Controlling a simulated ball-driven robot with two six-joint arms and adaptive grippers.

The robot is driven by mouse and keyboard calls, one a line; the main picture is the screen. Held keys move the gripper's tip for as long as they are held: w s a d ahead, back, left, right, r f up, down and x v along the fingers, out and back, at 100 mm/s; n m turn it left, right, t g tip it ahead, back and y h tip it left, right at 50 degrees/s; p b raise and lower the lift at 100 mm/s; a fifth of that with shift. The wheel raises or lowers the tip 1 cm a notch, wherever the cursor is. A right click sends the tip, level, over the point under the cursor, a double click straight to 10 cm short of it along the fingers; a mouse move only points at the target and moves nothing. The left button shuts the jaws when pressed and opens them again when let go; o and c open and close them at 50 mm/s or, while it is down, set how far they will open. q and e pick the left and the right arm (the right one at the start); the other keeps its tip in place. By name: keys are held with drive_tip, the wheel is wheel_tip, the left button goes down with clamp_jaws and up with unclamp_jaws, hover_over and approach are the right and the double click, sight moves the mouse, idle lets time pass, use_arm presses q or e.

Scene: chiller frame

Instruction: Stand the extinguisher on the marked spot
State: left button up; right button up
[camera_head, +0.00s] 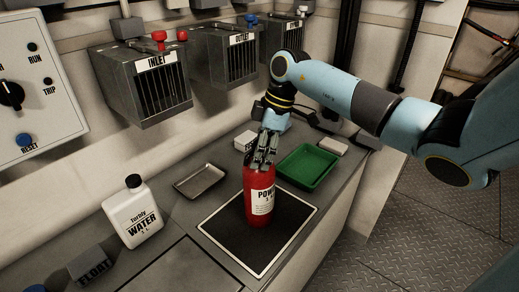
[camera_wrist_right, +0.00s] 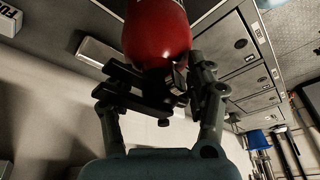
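The red extinguisher (camera_head: 259,205) is upright over the white-bordered black square (camera_head: 285,225) on the bench, inside its border. I cannot tell whether its base touches the square. My right gripper (camera_head: 261,160) comes down on its top from above. In the right wrist view the red body (camera_wrist_right: 157,35) lies beyond my fingers (camera_wrist_right: 165,95), which close on the dark valve part at its top; the exact contact is partly hidden. My left gripper is not in view.
A green tray (camera_head: 309,166) lies behind the square to the right, a small metal tray (camera_head: 200,180) to the left. A white water jug (camera_head: 133,212) stands at the left, near a FLOAT block (camera_head: 91,266). Grey wall boxes (camera_head: 145,90) overhang the bench.

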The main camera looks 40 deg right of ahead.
drive_tip(key=shift+o, duration=1.2)
drive_tip(key=shift+r, duration=0.15)
drive_tip(key=shift+r, duration=0.1)
drive_tip(key=v, duration=1.1)
drive_tip(key=shift+r, duration=0.35)
